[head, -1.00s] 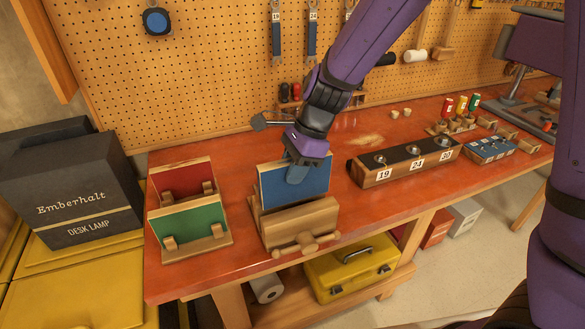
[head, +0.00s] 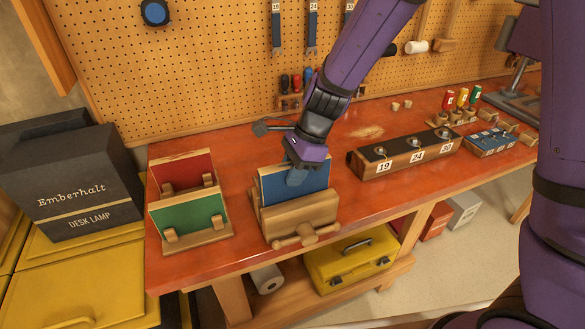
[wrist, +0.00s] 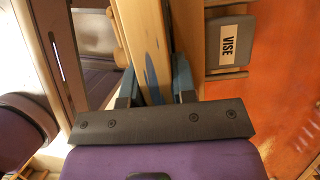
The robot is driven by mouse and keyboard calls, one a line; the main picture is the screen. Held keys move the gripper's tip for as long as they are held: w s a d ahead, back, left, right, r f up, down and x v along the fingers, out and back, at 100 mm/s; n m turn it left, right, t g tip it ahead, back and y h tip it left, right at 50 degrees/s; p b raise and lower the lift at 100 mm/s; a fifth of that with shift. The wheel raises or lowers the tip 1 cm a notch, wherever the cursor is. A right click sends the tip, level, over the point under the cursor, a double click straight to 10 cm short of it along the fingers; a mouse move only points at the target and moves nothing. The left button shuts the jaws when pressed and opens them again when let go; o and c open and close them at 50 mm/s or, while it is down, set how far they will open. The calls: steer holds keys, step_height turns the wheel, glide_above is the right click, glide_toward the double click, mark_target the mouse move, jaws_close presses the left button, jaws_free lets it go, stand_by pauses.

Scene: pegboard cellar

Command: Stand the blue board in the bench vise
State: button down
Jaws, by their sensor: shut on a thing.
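The blue board (head: 318,178) stands upright at the wooden bench vise (head: 300,217), with its lower part hidden behind the vise's front jaw. My gripper (head: 296,179) is shut on the board's upper edge from above. In the wrist view the board's pale wooden edge (wrist: 148,45) runs between my two fingers (wrist: 156,92). A grey block labelled VISE (wrist: 229,42) lies to the right of the board there. Whether the board's bottom touches the vise floor is hidden.
A wooden rack (head: 208,239) left of the vise holds a red board (head: 185,172) and a green board (head: 190,214). A long block numbered 19, 24 and 30 (head: 395,163) stands to the right. Red benchtop (head: 245,190) shows between rack and vise.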

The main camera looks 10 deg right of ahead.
steer(key=shift+f, duration=0.15)
steer(key=shift+f, duration=1.25)
steer(key=c, duration=0.8)
jaws_free()
steer(key=shift+c, duration=0.2)
steer(key=shift+r, duration=0.15)
steer(key=shift+r, duration=4.9)
